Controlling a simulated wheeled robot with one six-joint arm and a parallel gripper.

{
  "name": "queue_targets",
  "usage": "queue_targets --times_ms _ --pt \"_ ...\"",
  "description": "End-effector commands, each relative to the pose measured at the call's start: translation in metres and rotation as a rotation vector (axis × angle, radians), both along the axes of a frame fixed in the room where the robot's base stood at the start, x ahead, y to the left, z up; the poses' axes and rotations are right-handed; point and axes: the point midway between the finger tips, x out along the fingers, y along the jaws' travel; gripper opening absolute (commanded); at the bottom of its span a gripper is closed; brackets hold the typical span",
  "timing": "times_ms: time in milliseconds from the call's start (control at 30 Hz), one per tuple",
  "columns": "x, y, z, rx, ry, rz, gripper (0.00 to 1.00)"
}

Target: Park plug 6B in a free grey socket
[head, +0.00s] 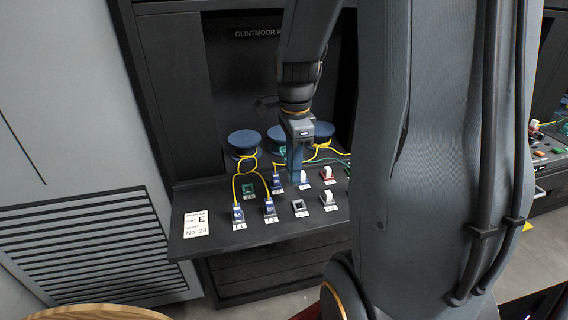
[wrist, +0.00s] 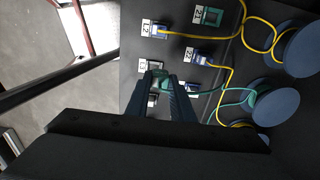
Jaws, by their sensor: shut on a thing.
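My gripper (head: 295,180) points down over the socket panel; the wrist view shows its two fingers (wrist: 164,84) close together on a small teal-green plug (wrist: 160,80). No marking on this plug is readable, so I cannot confirm that it is 6B. A green cable (wrist: 228,91) runs from a blue spool towards the fingers; its end is hidden. A grey socket (head: 299,205) in the front row looks empty. I cannot tell whether the held plug touches a socket.
Blue plugs with yellow cables fill two front sockets (head: 238,212) (head: 269,208) and one back socket (head: 277,182). A green socket (head: 249,189) looks empty. White pieces stand at other sockets, one on a red socket (head: 328,174). Blue spools (head: 243,141) stand behind. A paper card (head: 197,223) lies left.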

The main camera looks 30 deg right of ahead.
Motion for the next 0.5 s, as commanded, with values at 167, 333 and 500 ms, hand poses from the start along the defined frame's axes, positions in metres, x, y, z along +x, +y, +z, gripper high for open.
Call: queue_targets --times_ms 167,333,500 --pt "-0.014 -0.01 -0.001 0.0 0.0 -0.002 0.03" --pt "-0.017 -0.011 -0.014 0.001 0.003 0.0 0.03" --pt "-0.017 -0.011 -0.029 0.001 0.002 0.0 0.03"
